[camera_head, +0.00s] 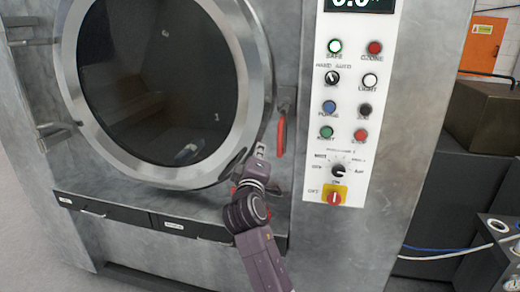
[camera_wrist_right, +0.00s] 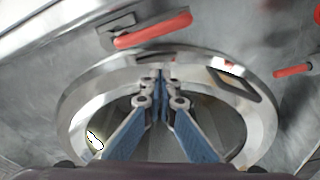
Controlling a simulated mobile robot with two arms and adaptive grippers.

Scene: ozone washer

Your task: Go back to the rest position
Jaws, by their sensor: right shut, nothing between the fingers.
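My right gripper (camera_head: 258,153) is in front of the washer, at the lower right of the round door's metal rim (camera_head: 257,70). In the right wrist view my right gripper (camera_wrist_right: 158,82) has its blue-padded fingers together with nothing between them. The round door with dark glass (camera_head: 155,75) looks shut. A red handle (camera_head: 281,135) hangs right of the rim, just above and right of my gripper, apart from it. My left gripper is not in view.
The white control panel (camera_head: 348,110) with buttons and knobs is right of the door. Drawers (camera_head: 125,214) run below it. Hinges (camera_head: 55,130) stick out at the left. Dark equipment (camera_head: 480,125), cables and an orange door (camera_head: 482,45) are at the far right. Open floor (camera_head: 30,240) shows at lower left.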

